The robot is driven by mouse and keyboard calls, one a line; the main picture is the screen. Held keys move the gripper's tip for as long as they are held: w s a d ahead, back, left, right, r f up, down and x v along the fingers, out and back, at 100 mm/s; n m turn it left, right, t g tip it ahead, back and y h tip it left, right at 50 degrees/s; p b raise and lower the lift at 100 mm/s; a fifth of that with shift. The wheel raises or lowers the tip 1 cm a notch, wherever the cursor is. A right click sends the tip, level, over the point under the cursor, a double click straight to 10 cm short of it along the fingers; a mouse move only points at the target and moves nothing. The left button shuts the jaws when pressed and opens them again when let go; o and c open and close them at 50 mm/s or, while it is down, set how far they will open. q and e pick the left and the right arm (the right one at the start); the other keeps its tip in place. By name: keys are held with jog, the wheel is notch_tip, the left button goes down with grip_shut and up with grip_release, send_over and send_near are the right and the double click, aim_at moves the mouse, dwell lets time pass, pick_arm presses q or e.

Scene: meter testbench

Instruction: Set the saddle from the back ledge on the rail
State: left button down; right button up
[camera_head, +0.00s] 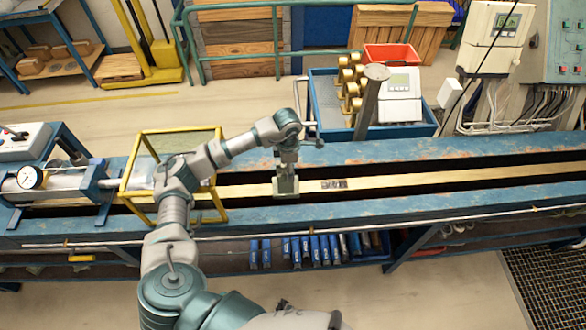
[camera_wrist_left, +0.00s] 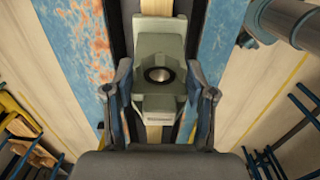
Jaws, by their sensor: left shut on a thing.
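The grey-green saddle (camera_head: 286,188) is at the brass rail (camera_head: 430,175), near the middle of the blue bench. In the left wrist view the saddle (camera_wrist_left: 160,48) is a block with a dark round knob or hole on top, and it lies in line with the rail (camera_wrist_left: 153,8). My left gripper (camera_head: 286,170) points down and is shut on the saddle, one finger on each side. I cannot tell whether the saddle rests fully on the rail or hangs just over it. My right gripper is not in view.
A yellow-framed guard (camera_head: 175,131) stands left of the gripper. A dark marked patch (camera_head: 333,185) lies on the rail just right of the saddle. A grey post (camera_head: 368,100) and a blue crate (camera_head: 323,112) stand behind the bench. The rail's right stretch is clear.

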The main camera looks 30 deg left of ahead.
pick_arm(q)
jog(key=shift+s+a+f, duration=0.1)
jog(key=shift+a+f, duration=0.1)
jog(key=shift+f, duration=0.1)
jog(key=shift+w+a+f, duration=0.15)
jog(key=shift+w+f, duration=0.05)
jog(key=shift+w, duration=0.05)
jog(key=shift+s+d+r, duration=0.1)
jog(key=shift+d+r, duration=0.05)
jog(key=shift+d, duration=0.25)
jog(key=shift+f, duration=0.2)
jog(key=shift+b, duration=0.3)
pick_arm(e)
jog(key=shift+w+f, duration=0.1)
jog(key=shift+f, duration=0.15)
pick_arm(q)
jog(key=shift+a+f, duration=0.1)
jog(key=shift+f, duration=0.05)
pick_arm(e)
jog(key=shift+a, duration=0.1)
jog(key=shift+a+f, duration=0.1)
pick_arm(q)
jog(key=shift+f, duration=0.25)
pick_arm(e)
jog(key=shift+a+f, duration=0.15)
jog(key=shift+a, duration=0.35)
